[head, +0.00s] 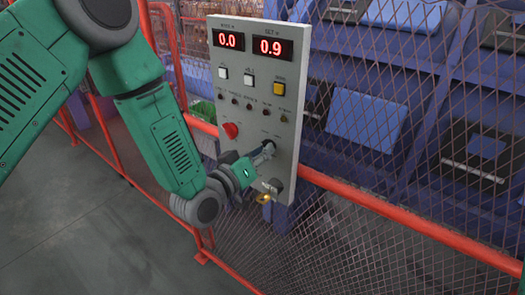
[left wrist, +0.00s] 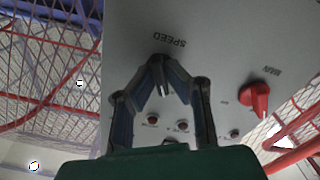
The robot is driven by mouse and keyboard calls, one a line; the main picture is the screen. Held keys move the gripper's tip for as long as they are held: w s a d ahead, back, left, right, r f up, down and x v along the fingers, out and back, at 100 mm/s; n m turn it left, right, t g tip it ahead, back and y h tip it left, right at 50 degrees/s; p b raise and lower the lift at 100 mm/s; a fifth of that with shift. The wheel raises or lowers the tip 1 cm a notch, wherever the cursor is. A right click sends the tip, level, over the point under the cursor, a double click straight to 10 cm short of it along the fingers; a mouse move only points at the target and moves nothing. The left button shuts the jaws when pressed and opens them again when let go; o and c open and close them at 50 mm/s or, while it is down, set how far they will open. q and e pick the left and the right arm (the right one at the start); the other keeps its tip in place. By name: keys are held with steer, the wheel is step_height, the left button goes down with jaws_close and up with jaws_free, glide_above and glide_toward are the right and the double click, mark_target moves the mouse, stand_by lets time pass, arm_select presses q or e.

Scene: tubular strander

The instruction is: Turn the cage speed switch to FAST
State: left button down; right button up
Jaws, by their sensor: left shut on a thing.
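The grey control panel (head: 258,62) stands upright in front of the mesh fence. My left gripper (head: 266,151) reaches its lower part from the left. In the left wrist view, which sees the panel upside down, my left gripper (left wrist: 160,82) is shut on the small dark cage speed switch (left wrist: 158,61) beside the word SPEED. The fingers cover much of the switch, so I cannot tell which way it points. FAST is not readable. My right gripper is not in view.
A red MAIN knob (head: 231,130) is close to my left gripper; it also shows in the wrist view (left wrist: 257,98). White and yellow buttons (head: 279,88) and two red displays (head: 270,47) are higher up. A red rail (head: 375,205) and mesh fence stand beside the panel.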

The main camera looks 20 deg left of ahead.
arm_select(q)
steer(key=m+b, duration=0.3)
steer(key=m, duration=0.2)
steer(key=m+b, duration=0.3)
steer(key=m, duration=0.3)
steer(key=shift+f+m, duration=0.2)
steer(key=shift+m, duration=0.1)
steer(key=shift+b, duration=0.3)
steer(key=c, duration=1.6)
jaws_free()
steer(key=shift+r, duration=0.1)
